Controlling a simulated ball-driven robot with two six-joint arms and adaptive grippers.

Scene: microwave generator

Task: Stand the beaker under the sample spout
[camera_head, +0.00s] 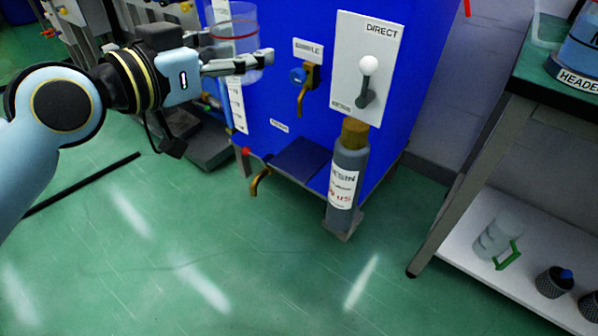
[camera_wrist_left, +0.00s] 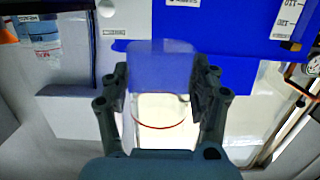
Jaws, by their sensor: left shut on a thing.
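A clear beaker (camera_head: 232,42) with a red line is held up at the top of the head view, in front of the left part of the blue cabinet. My left gripper (camera_head: 250,63) is shut on its side wall. In the left wrist view the beaker (camera_wrist_left: 160,105) sits between the two fingers (camera_wrist_left: 162,100) and looks empty. The sample spout (camera_head: 303,98) is a brass tap with a blue knob under a partly readable label, right of the beaker and apart from it. A dark blue shelf (camera_head: 298,158) juts out below the spout. My right gripper is not in view.
A white panel with a lever (camera_head: 367,75) is right of the spout, with a grey labelled cylinder (camera_head: 346,180) below. A lower brass spout (camera_head: 260,183) is at the cabinet's bottom left. A green-topped bench (camera_head: 560,100) stands at right. The floor in front is clear.

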